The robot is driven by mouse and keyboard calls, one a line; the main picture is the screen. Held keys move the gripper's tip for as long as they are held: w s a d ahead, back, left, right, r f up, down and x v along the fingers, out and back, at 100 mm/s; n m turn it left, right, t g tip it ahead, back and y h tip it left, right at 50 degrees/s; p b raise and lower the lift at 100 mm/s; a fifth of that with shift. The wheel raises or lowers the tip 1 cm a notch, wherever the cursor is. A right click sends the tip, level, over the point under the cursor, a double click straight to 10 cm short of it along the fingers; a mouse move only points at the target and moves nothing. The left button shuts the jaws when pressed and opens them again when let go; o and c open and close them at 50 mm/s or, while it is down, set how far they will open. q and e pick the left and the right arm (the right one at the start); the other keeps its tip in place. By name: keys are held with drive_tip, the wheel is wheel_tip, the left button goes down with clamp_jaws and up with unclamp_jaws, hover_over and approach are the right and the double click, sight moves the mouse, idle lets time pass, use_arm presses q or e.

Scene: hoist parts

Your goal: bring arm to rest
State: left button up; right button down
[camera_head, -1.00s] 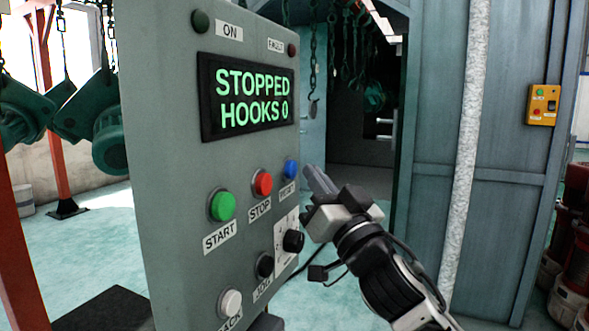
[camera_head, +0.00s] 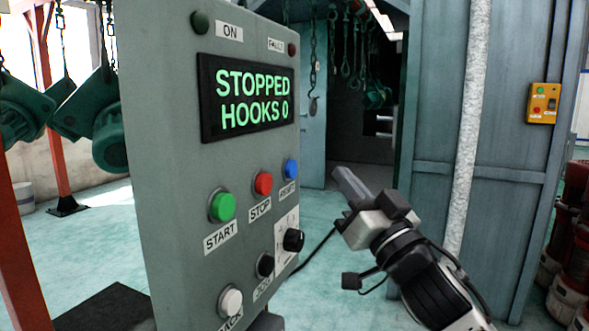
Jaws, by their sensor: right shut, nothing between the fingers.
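My right gripper (camera_head: 346,183) is shut and empty. It is in the air to the right of the grey control panel (camera_head: 165,150), apart from its buttons, with its fingertips pointing up and left. My right arm comes in from the lower right. The panel display (camera_head: 248,98) reads "STOPPED HOOKS 0". The panel carries a green start button (camera_head: 222,206), a red stop button (camera_head: 263,183), a blue reset button (camera_head: 291,168) and a black knob (camera_head: 293,240). My left gripper is not in view.
A teal booth wall (camera_head: 420,130) with a pale vertical pipe (camera_head: 466,120) stands behind the gripper. A yellow switch box (camera_head: 543,103) is on the right. Hanging chains and hooks (camera_head: 314,105) show in the booth opening. Red drums (camera_head: 570,230) stand at far right. Floor between panel and booth is clear.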

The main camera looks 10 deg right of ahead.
idle(0.3)
drive_tip(key=s+f+g+h, duration=0.2)
drive_tip(key=f+g, duration=0.1)
drive_tip(key=f, duration=1)
drive_tip(key=s+f+g+h, duration=0.1)
drive_tip(key=s+f+g, duration=0.15)
drive_tip(key=f, duration=1.15)
drive_tip(key=s+a+f+n+g+h, duration=0.1)
drive_tip(key=s+f+g, duration=0.5)
drive_tip(key=s+f, duration=1.2)
wheel_tip(320, 180, down, 3)
drive_tip(key=shift+s+a+r+n, duration=0.2)
drive_tip(key=shift+a+n, duration=0.1)
drive_tip(key=shift+a, duration=0.35)
drive_tip(key=shift+g, duration=0.25)
